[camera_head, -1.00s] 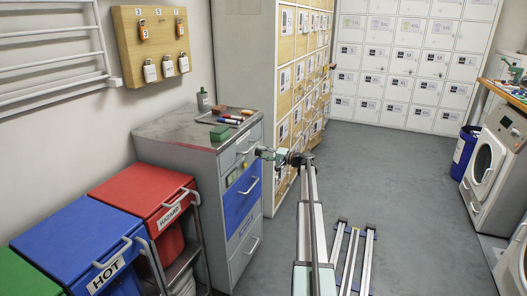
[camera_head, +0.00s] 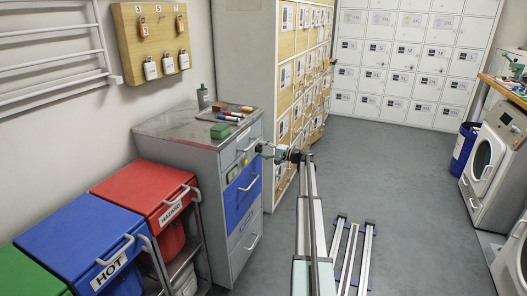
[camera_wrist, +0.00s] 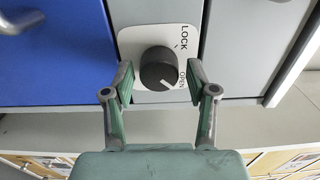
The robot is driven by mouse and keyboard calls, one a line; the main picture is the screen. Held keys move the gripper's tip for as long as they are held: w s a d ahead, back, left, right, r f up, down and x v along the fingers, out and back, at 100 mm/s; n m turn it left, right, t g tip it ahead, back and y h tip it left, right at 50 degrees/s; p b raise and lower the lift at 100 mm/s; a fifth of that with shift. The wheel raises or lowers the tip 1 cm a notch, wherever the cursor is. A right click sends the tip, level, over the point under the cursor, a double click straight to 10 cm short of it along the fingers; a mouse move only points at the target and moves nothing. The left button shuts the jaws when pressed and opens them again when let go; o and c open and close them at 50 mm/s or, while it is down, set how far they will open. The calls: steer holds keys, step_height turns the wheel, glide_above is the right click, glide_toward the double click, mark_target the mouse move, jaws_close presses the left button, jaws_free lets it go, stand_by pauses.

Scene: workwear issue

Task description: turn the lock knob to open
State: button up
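The lock knob (camera_wrist: 159,68) is a round black knob on a white plate (camera_wrist: 131,38) marked LOCK and OPEN, fixed to the grey cabinet (camera_head: 181,140). A pale pointer line shows on the knob's lower right part, on the side of the word OPEN. My gripper (camera_wrist: 160,74) is open, with one finger on each side of the knob. Gaps show between the fingers and the knob in the wrist view, so it does not look gripped. In the head view my gripper (camera_head: 261,149) is at the cabinet's front, and I cannot make out the knob clearly.
A blue drawer front (camera_wrist: 50,55) lies beside the knob plate. Markers (camera_head: 229,118) and a green block (camera_head: 220,132) lie on the cabinet top. Red (camera_head: 146,189) and blue (camera_head: 79,238) bins stand to the left. The floor (camera_head: 400,190) at right is mostly clear.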

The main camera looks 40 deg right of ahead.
steer(key=shift+s, duration=0.1)
steer(key=v, duration=1.2)
stand_by(0.4)
